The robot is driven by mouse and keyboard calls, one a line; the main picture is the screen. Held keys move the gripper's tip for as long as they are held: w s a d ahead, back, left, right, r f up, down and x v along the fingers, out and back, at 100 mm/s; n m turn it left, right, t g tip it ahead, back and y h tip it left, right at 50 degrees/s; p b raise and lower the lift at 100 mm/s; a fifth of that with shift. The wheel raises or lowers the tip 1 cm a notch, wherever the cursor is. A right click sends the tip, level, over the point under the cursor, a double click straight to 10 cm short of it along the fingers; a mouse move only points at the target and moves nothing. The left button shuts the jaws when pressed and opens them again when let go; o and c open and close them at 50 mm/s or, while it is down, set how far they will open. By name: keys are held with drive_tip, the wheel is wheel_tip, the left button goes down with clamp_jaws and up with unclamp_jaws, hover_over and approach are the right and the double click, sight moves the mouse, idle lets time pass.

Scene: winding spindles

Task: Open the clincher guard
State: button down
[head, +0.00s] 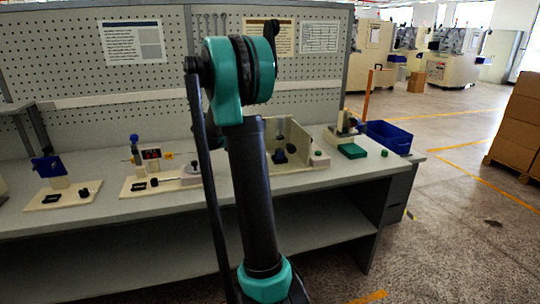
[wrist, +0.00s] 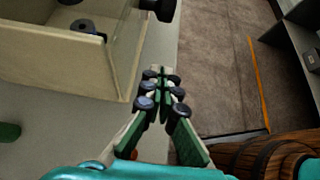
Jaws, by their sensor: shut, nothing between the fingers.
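A cream, box-like station (head: 297,138) with upright panels stands on the bench, right of my arm in the head view. It appears to be the clincher with its guard, but I cannot tell for sure which panel is the guard. Dark parts (head: 280,156) sit inside it. In the wrist view its cream wall (wrist: 62,62) fills the upper left, with a dark knob (wrist: 160,8) at the top of its right side. My gripper (wrist: 162,74) is shut and empty, right of the wall and apart from it. The head view hides my gripper behind my arm.
Other fixtures stand along the bench: a blue-topped one (head: 47,167) at left, one with coloured parts (head: 150,155), and one with a green block (head: 352,151). A blue bin (head: 388,137) is at right. A wooden barrel-like object (wrist: 262,157) is at lower right.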

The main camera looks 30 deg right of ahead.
sight(281, 163)
drive_tip(key=x, duration=0.9)
drive_tip(key=shift+d+f, duration=0.1)
drive_tip(key=shift+s+d+r, duration=0.1)
drive_tip(key=shift+d+r, duration=0.2)
drive_tip(key=shift+r, duration=0.65)
drive_tip(key=shift+d+r, duration=0.3)
drive_tip(key=shift+r, duration=0.65)
